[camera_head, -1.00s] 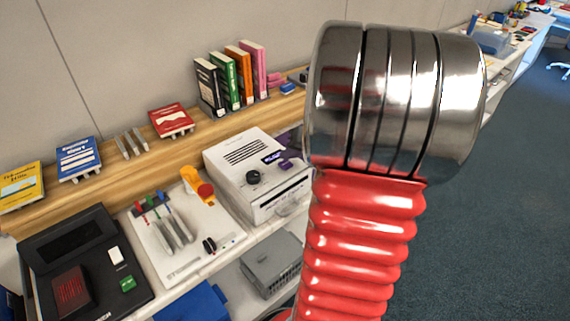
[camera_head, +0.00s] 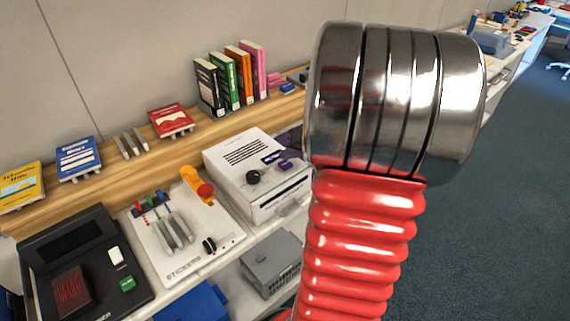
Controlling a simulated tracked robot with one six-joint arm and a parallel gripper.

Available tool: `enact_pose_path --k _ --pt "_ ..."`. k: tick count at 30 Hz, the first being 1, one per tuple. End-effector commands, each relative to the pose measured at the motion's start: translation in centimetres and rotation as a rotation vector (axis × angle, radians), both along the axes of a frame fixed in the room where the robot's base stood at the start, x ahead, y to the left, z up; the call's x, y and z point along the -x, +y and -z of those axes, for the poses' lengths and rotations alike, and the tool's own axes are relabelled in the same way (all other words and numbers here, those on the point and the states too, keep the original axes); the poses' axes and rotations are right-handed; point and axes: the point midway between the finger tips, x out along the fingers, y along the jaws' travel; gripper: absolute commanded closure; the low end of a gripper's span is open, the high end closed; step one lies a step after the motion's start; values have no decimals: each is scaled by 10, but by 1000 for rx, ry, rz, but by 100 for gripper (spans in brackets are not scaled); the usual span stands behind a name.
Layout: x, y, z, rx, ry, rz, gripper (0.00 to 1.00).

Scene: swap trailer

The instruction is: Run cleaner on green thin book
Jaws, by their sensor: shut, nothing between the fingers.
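A green book (camera_head: 224,84) stands upright among several thin books on the wooden shelf, between a black book (camera_head: 207,87) and an orange book (camera_head: 240,77). A white box-shaped machine (camera_head: 233,180) with a black knob, a small purple display and a front slot stands below the shelf. No label that I can read says it is the cleaner. My arm, red bellows with a metal end, fills the middle right and hides part of the machine's right side. My gripper's fingers are not in view.
A red book (camera_head: 171,121), a blue book (camera_head: 77,157) and a yellow book (camera_head: 20,187) lie on the shelf. A white sticker panel (camera_head: 203,262) and a black device (camera_head: 80,262) sit left of the machine. A grey box (camera_head: 270,262) is below. Open carpet (camera_head: 480,230) lies right.

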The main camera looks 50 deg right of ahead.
Motion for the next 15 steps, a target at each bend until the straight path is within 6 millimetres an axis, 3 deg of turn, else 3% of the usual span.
enact_pose_path --k 15 --pt "0 0 7 0 0 0 100"
